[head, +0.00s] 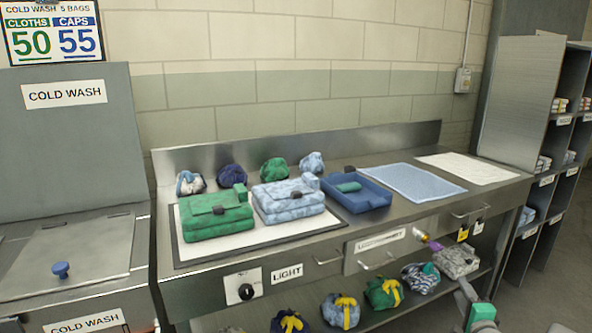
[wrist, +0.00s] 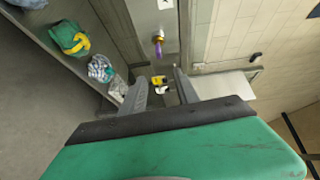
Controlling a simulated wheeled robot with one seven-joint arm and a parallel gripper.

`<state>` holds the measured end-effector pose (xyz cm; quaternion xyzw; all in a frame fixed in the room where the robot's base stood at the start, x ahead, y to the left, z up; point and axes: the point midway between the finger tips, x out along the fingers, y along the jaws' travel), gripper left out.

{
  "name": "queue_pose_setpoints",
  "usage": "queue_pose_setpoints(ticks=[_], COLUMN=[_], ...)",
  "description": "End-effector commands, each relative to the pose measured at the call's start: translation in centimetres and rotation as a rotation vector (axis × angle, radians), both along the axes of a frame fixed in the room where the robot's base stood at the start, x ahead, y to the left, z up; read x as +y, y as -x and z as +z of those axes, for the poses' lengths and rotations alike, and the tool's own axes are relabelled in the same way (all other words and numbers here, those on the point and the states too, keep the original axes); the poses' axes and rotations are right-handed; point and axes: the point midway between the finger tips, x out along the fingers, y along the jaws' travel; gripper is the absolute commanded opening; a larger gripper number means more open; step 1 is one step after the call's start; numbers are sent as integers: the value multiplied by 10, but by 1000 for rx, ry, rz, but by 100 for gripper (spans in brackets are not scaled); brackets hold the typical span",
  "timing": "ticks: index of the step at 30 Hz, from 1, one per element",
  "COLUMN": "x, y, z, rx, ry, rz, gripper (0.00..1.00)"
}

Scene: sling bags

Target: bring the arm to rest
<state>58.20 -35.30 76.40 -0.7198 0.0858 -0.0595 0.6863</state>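My gripper (head: 464,285) shows at the lower right of the head view, in front of the steel bench and low beside its under-shelf. In the wrist view, its two grey fingers (wrist: 161,88) stand apart with a clear gap, and nothing is held between them. A green block-shaped part of my gripper fills the bottom of that view. The rest of my arm is mostly out of the head view.
The steel bench (head: 400,222) holds a green bag (head: 215,222), a light blue bag (head: 288,205), a blue tray (head: 365,203) and cloths. Its under-shelf (head: 395,311) holds several bundles. A purple-and-gold piece (head: 428,241) sticks out from the bench front. Open floor lies at right.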

Motion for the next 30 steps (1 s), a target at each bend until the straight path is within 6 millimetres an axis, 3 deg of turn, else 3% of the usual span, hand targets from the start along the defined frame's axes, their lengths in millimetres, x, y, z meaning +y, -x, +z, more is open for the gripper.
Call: queue_pose_setpoints(ticks=[8,14,17,20,21,23,24,27,30], x=[60,134,184,249,275,308,324,348,356], y=[-24,-35,-30,-4,15,53,81,151,203], z=[28,57,79,113,128,150,163,188,202], rx=[131,298,414,571,645,757,828,976,1073], ry=[133,314,452,646,737,868,946,1089,1164], rz=[144,322,446,611,687,797,864,1002,1095], gripper=[37,37,37,37,37,37,37,37,37])
